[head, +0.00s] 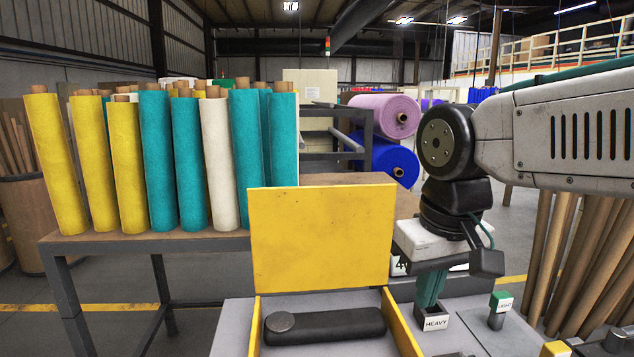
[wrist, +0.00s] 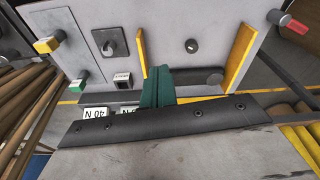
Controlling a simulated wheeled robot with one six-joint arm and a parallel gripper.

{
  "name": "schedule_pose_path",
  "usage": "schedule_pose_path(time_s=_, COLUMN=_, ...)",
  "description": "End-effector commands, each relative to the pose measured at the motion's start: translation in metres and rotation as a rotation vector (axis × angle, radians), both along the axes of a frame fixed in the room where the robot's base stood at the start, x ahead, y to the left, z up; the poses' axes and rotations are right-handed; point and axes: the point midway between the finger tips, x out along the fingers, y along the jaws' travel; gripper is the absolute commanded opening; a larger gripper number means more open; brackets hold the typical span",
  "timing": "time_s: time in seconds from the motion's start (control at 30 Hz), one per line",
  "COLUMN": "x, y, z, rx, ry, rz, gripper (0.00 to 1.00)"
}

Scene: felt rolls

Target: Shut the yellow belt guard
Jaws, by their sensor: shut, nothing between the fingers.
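The yellow belt guard (head: 321,240) stands upright at the back of the grey machine top, open, its broad face toward me in the head view. Yellow side walls (head: 403,325) run forward from it; they also show in the wrist view (wrist: 242,56). Between them lies a dark belt or roller (head: 340,325) with a round grey end, uncovered. My gripper (head: 429,300) points down to the right of the guard, its green fingers shut and empty, apart from the guard panel. The fingers (wrist: 158,75) also show in the wrist view, overlapping the side wall area. Most of the guard panel is hidden there.
A red-tipped handle (wrist: 290,24) shows in the wrist view. Felt rolls (head: 188,160) stand on a table behind left. Cardboard tubes (head: 590,265) lean at right.

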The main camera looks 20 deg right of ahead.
Motion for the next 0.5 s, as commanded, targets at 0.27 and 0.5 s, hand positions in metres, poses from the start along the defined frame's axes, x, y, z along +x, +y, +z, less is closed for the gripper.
schedule_pose_path(time_s=0.27, x=0.175, y=0.011, z=0.095, rx=-0.013, ry=-0.087, rz=-0.068, gripper=0.00)
schedule_pose_path(time_s=0.5, x=0.307, y=0.025, z=0.131, rx=-0.015, ry=-0.161, rz=-0.129, gripper=0.00)
